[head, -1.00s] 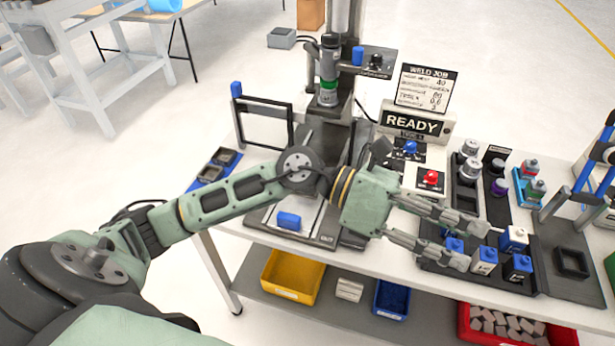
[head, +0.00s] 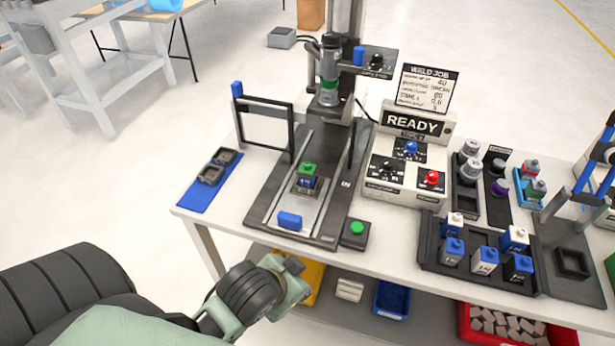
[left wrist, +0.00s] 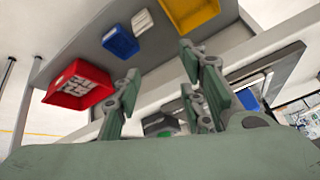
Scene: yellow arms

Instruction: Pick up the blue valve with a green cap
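The blue valve with a green cap (head: 309,171) stands on the slide of the welding fixture (head: 262,207), below the upright welding head. Its green top shows clearly and its blue body shows partly beneath. My left gripper (head: 285,288) is low at the table's front edge, in front of the fixture and apart from the valve; its fingers are hard to make out there. In the left wrist view its two fingers (left wrist: 158,65) stand wide apart with nothing held between them. My right gripper is not in view.
A blue block (head: 290,220) lies on the fixture's front, with a green button box (head: 356,231) to its right. A black frame (head: 265,127) stands at the left. The control box (head: 408,160) and a tray (head: 433,259) of blue and white valves are right. Bins sit below.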

